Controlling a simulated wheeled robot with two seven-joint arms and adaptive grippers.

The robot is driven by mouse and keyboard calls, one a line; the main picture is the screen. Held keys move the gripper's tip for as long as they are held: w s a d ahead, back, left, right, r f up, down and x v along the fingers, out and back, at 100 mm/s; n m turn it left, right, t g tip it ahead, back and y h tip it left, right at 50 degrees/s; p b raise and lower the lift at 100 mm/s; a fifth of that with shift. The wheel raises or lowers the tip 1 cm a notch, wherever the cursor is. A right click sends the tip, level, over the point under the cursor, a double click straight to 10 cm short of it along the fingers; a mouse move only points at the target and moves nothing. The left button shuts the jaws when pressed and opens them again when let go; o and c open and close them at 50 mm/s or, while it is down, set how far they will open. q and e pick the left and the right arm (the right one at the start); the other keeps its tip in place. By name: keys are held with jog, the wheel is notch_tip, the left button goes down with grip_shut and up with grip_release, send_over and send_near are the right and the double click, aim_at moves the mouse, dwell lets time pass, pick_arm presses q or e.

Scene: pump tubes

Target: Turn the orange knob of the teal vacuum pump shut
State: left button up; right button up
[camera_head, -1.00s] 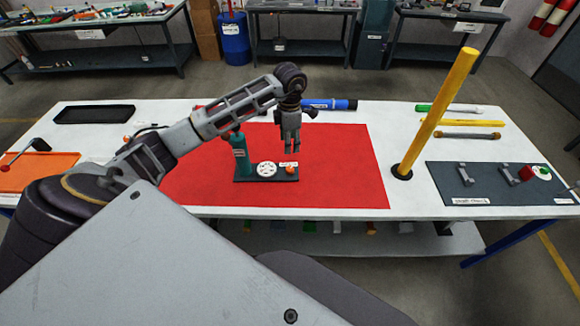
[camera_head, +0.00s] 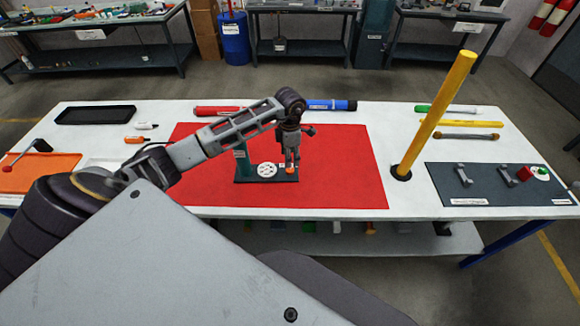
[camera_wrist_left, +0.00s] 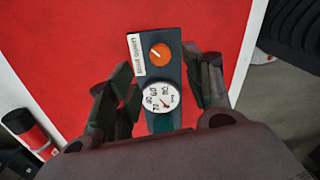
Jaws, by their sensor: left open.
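The teal vacuum pump (camera_head: 241,163) stands on a dark base plate on the red mat (camera_head: 340,165). Its white gauge (camera_head: 267,170) sits in the middle of the plate, and the orange knob (camera_head: 290,170) is at the plate's right end. In the left wrist view the orange knob (camera_wrist_left: 160,53), with a white pointer line, lies beyond the gauge (camera_wrist_left: 160,98), beside a white label. My left gripper (camera_head: 291,164) points down just over the knob and partly covers it. Its fingers (camera_wrist_left: 158,85) are open and apart on both sides of the base plate. My right gripper is not in view.
A yellow post (camera_head: 435,115) stands upright on the white table to the right. A dark mat with brackets (camera_head: 480,190) lies at far right. Red and blue tubes (camera_head: 330,105) lie behind the red mat. A black tray (camera_head: 95,115) is at back left.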

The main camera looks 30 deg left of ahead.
aim_at(290, 169)
pick_arm(q)
jog(key=shift+f+p, duration=0.45)
jog(key=shift+f, duration=3.15)
jog(key=c, duration=1.1)
jog(key=shift+o, duration=0.2)
